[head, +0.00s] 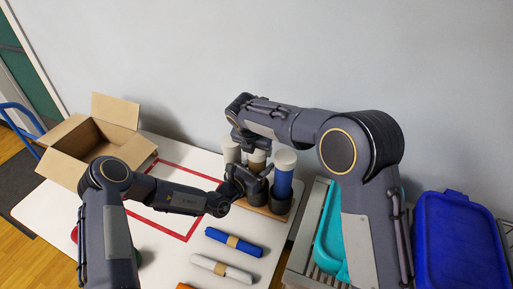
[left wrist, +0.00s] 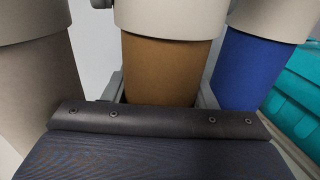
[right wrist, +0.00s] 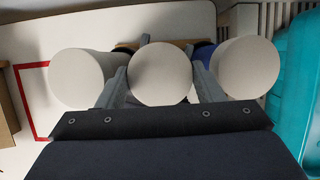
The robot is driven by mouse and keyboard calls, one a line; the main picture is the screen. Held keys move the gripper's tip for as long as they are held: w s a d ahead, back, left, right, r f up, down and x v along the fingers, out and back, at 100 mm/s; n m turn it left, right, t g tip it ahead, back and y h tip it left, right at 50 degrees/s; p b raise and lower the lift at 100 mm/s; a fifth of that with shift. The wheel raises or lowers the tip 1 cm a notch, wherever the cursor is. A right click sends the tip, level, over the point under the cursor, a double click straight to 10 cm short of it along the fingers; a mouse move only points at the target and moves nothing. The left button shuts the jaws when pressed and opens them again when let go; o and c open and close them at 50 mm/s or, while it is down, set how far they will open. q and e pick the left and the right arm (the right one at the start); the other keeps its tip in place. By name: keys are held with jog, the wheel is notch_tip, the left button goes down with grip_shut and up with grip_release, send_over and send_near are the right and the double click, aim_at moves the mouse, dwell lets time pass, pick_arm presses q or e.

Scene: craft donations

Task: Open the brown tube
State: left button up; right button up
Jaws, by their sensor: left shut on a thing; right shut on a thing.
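The brown tube (left wrist: 165,72) stands upright between a grey tube (left wrist: 38,85) and a blue tube (left wrist: 243,70), all with whitish caps. Its cap (right wrist: 160,72) is on its top end. My right gripper (head: 255,148) is shut on this cap from above, a finger on each side of it in the right wrist view. My left gripper (head: 250,180) is shut on the brown tube's body below the cap. In the head view the grippers hide most of the brown tube. No gap between cap and tube shows.
The tubes stand in a row in a rack (head: 268,211) by the wall. A blue roll (head: 220,238) and a white roll (head: 208,265) lie in front. An open cardboard box (head: 68,165) stands left, beside a red outline (head: 190,165). Teal (head: 330,240) and blue (head: 455,240) bins are right.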

jog(key=shift+r, duration=0.15)
jog(key=shift+r, duration=0.95)
jog(key=shift+r, duration=0.1)
jog(key=shift+r, duration=1.9)
pick_arm(q)
jog(key=o, duration=1.5)
